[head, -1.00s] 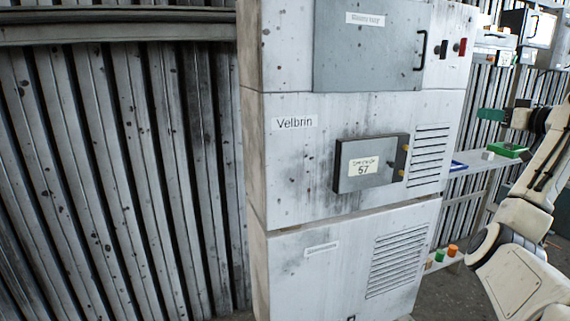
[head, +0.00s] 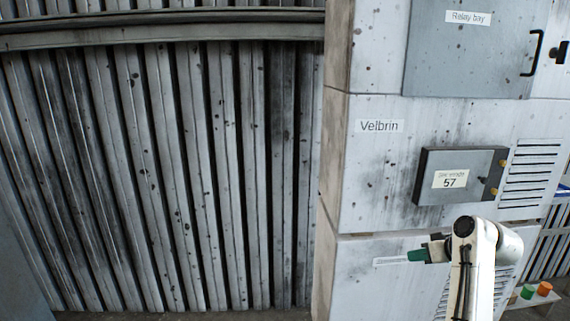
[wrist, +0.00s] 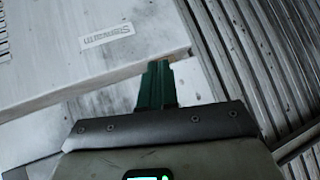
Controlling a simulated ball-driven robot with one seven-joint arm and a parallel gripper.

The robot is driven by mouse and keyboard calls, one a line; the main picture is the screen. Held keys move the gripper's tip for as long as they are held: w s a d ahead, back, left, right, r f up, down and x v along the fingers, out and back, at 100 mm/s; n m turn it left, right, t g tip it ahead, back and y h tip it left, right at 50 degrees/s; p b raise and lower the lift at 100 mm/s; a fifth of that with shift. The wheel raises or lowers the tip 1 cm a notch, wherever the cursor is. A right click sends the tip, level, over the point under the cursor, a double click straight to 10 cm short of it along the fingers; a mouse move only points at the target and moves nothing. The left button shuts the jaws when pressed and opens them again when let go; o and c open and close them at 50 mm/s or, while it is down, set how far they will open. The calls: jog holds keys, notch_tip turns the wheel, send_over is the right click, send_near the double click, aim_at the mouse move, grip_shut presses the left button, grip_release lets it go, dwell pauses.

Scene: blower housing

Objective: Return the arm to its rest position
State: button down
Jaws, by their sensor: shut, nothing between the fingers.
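My gripper (head: 418,255) is at the lower right of the head view, in front of the lower part of the white Velbrin cabinet (head: 385,165). Its green fingers point left and hold nothing. In the wrist view the green fingers (wrist: 155,85) are together, with the cabinet's white face behind them to the left. My cream arm is folded up at the lower right of the head view and hides part of the cabinet's lower panel.
The cabinet has a grey Relay bay door (head: 470,55) with a black handle and a grey box (head: 462,188) marked 57. A ribbed metal wall (head: 150,180) fills the left. Green and orange pieces (head: 540,290) sit at the lower right.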

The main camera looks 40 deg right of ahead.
jog(key=a+f+n+g+y, duration=0.1)
jog(key=a+f+g, duration=0.1)
jog(key=a+f, duration=0.85)
jog(key=a+f+n+g+y, duration=0.25)
jog(key=a+f, duration=0.25)
jog(key=a, duration=1)
jog(key=s+a+f+n+g, duration=0.1)
jog(key=s+a+g, duration=0.1)
jog(key=s+a, duration=0.4)
jog(key=s+a+f+n+g+h, duration=0.1)
jog(key=s+a+f+g, duration=0.1)
jog(key=s+a, duration=0.5)
jog(key=a, duration=0.2)
jog(key=shift+s+a+f, duration=0.25)
jog(key=shift+a+f, duration=0.05)
jog(key=shift+h, duration=0.25)
